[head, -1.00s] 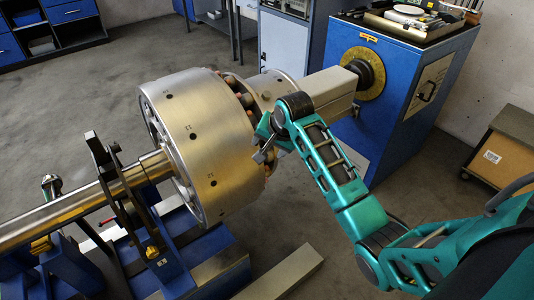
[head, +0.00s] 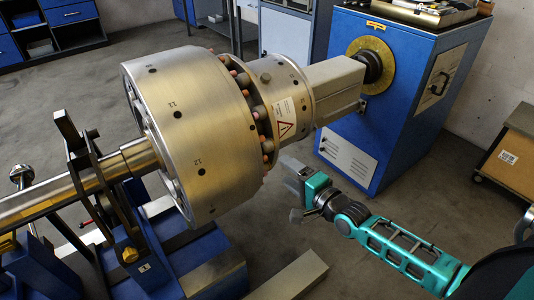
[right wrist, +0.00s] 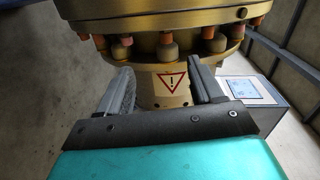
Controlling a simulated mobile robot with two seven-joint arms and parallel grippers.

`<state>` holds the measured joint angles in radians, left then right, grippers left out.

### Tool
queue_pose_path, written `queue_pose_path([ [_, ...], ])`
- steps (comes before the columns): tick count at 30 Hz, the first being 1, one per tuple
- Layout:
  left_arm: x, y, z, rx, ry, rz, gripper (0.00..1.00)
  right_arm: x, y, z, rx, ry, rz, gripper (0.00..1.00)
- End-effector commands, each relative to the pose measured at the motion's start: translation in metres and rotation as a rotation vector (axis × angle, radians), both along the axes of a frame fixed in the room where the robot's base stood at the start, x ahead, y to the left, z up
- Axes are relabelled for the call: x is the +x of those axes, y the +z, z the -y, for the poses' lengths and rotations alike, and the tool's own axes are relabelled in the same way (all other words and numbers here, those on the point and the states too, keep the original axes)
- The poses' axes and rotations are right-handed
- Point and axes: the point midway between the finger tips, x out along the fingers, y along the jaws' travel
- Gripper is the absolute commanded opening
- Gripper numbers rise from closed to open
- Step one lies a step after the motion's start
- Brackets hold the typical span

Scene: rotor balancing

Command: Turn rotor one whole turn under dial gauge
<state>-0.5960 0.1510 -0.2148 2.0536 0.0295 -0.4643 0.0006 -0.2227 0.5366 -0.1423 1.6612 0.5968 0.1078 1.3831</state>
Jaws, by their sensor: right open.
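The rotor (head: 205,130) is a large brassy drum with numbered holes, lying level on its shaft (head: 50,197). Its right side has a ring of knobs and a narrower collar (head: 285,105) with a warning label. In the right wrist view, the rotor (right wrist: 165,18) fills the top, and its labelled collar (right wrist: 165,85) shows beyond and between my fingers. My right gripper (head: 292,190) is open and empty, below and right of the rotor, apart from it. I cannot make out a dial gauge for certain; a small round metal piece (head: 22,176) stands at the far left. My left gripper is out of view.
A blue drive cabinet (head: 400,90) with a yellow dial ring (head: 376,65) stands at the right, joined to the rotor by a grey coupling (head: 335,90). Blue bearing supports (head: 150,265) stand below the shaft. A wooden box (head: 508,155) is at the right edge.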

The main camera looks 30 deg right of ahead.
Motion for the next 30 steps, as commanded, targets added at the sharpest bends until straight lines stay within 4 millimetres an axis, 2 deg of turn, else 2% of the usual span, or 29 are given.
queue_pose_path([
  [1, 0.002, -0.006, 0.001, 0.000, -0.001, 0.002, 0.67, -0.003, -0.006, 0.005, 0.033, -0.009, 0.027, 0.66],
  [6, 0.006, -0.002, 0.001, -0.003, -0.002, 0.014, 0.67, -0.006, -0.002, 0.014, 0.098, -0.026, 0.079, 0.66],
  [11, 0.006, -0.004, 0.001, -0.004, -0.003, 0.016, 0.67, 0.005, -0.001, 0.013, 0.102, -0.028, 0.088, 0.66],
  [24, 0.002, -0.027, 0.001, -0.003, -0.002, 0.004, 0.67, 0.081, -0.002, 0.002, 0.100, -0.028, 0.088, 0.66],
  [30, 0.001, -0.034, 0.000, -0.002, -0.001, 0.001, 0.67, 0.107, -0.003, -0.002, 0.099, -0.027, 0.085, 0.66],
])
